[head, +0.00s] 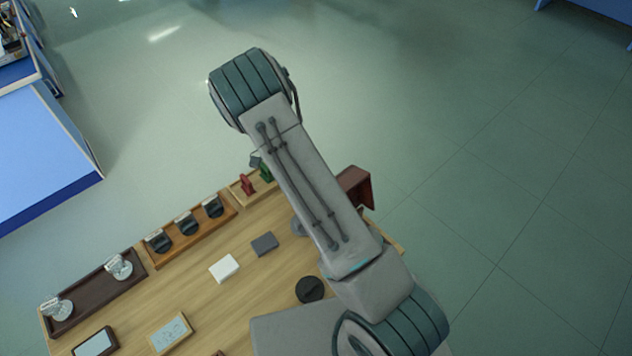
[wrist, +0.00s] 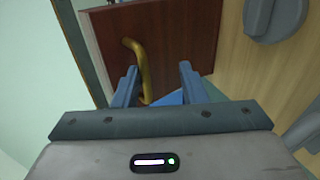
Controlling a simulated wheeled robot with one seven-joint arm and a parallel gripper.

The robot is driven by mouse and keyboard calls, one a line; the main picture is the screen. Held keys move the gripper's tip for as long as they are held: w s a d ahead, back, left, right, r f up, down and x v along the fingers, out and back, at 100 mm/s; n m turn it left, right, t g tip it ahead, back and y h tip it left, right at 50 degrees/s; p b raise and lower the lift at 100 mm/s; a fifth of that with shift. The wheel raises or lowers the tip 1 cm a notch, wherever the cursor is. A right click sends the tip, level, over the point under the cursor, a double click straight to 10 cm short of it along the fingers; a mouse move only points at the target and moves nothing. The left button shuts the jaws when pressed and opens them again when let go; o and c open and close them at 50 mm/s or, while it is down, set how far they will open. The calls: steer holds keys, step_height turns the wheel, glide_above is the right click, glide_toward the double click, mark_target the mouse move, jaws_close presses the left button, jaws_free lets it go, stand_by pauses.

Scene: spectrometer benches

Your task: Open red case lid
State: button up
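The red case shows in the head view as a dark red-brown box (head: 357,187) at the table's far right corner, partly hidden behind my arm. In the wrist view its dark red face (wrist: 178,35) fills the upper middle. A curved brass handle (wrist: 143,65) stands out from this face. My gripper (wrist: 158,68) is open, with its two blue-grey fingers apart. The handle appears between the fingers, closer to the left one. I cannot tell whether they touch. My gripper is hidden in the head view.
The wooden table (head: 205,300) holds trays with black items (head: 186,222) and glassware (head: 118,267), a white block (head: 224,268), a grey block (head: 264,243) and a black round piece (head: 310,289). A grey round object (wrist: 275,18) lies right of the case. Floor beyond is clear.

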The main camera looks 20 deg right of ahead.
steer(key=shift+w, duration=0.15)
steer(key=v, duration=0.7)
steer(key=shift+w+a+r, duration=0.1)
stand_by(0.5)
